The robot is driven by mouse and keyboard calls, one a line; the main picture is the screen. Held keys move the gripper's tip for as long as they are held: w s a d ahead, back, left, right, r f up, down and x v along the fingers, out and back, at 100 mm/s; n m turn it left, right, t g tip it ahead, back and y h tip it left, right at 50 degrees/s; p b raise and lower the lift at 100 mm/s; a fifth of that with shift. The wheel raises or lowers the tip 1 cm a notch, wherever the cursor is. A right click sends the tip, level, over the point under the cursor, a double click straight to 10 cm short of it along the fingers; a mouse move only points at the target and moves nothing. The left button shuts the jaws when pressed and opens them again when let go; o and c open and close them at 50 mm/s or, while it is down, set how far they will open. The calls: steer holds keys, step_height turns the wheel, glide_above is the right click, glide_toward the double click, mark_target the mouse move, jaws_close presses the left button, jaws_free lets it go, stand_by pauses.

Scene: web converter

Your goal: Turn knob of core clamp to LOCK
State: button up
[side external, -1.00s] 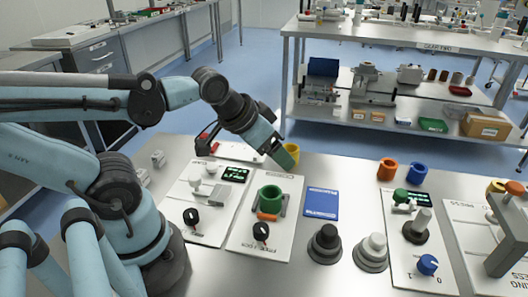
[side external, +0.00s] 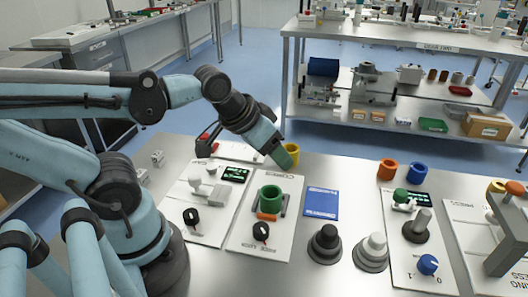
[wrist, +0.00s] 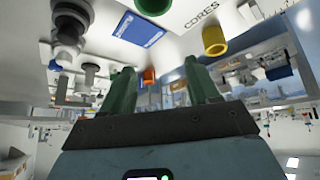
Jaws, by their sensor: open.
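The core clamp is a white panel (side external: 242,238) on the steel bench with a green ring (side external: 270,194) held in a grey holder. An orange piece (side external: 267,216) sits just in front of the ring. The panel's black knob (side external: 261,230) has a white pointer mark; its setting is too small to read. My gripper (side external: 288,158) is above the bench beyond the green ring, apart from the knob. In the wrist view my gripper (wrist: 161,85) has its two green fingers spread with nothing between them. The green ring also shows at the top of that view (wrist: 153,5).
A panel left of the clamp has another black knob (side external: 191,216) and a green display (side external: 235,174). A blue sign (side external: 321,204) lies to the right. A yellow ring (side external: 292,149) stands behind my gripper. Black (side external: 325,244) and grey (side external: 371,252) posts stand at front right.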

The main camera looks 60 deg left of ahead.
mark_target(261, 226)
steer(key=s+d+n+g, duration=0.6)
steer(key=n+g, duration=0.1)
steer(key=n, duration=0.4)
steer(key=shift+s+f, duration=0.15)
steer(key=shift+f, duration=5.5)
steer(key=c, duration=1)
